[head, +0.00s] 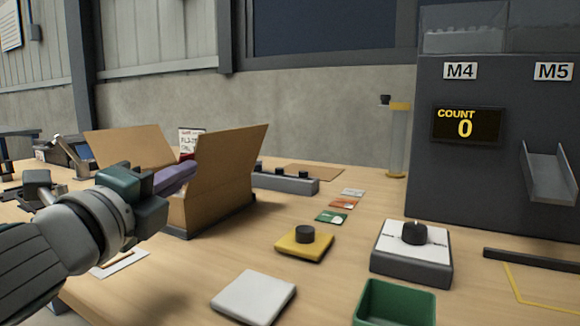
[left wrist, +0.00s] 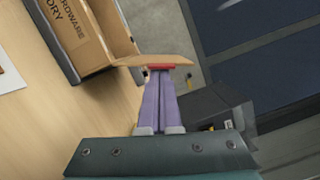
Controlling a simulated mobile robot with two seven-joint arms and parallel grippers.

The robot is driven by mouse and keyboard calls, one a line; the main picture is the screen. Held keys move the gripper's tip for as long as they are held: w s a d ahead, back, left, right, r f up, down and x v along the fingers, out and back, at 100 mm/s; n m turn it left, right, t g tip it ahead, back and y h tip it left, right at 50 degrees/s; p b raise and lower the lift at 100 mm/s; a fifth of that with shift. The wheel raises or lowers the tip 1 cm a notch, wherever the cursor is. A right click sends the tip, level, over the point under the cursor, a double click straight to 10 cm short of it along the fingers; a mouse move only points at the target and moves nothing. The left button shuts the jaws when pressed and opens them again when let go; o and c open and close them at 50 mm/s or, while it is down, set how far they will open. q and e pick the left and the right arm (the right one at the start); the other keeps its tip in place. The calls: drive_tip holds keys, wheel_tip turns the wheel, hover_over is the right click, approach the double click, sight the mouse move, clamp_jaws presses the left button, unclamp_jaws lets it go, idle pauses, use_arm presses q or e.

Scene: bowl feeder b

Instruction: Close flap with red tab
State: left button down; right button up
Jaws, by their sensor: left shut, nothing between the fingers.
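An open cardboard box (head: 222,199) stands on the table, with one flap (head: 130,148) leaning out to the left and a tall panel (head: 232,165) standing at the right. In the left wrist view the box (left wrist: 88,35) shows printed lettering, and a flap (left wrist: 125,61) sticks out from it with a red tab (left wrist: 155,67) on its edge. My left gripper (head: 193,168) is shut and empty. Its purple fingertips (left wrist: 160,73) are right at the red tab, seemingly touching it. In the head view the fingers cover part of the box. My right gripper is out of view.
A dark machine (head: 480,160) stands behind. Table between the box and the pads is mostly clear.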

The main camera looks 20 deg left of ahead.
use_arm(q)
drive_tip(key=shift+w+a+f+n+g+h+p, duration=0.15)
drive_tip(key=shift+a+f+n+g+h+p, duration=0.4)
drive_tip(key=shift+a+n+p, duration=1.7)
drive_tip(key=shift+w+a+f+n+g+h+p, duration=0.1)
drive_tip(key=shift+a+f+n+g+h+p, duration=0.75)
drive_tip(key=shift+n, duration=2.35)
drive_tip(key=shift+w+a+f+n+g+h+p, duration=0.1)
drive_tip(key=shift+w+a+n+g+h+p, duration=0.15)
drive_tip(key=shift+a+n+p, duration=1.95)
drive_tip(key=shift+s+a+n+b, duration=0.1)
drive_tip(key=shift+a+n+b, duration=0.05)
drive_tip(key=shift+n+b, duration=0.4)
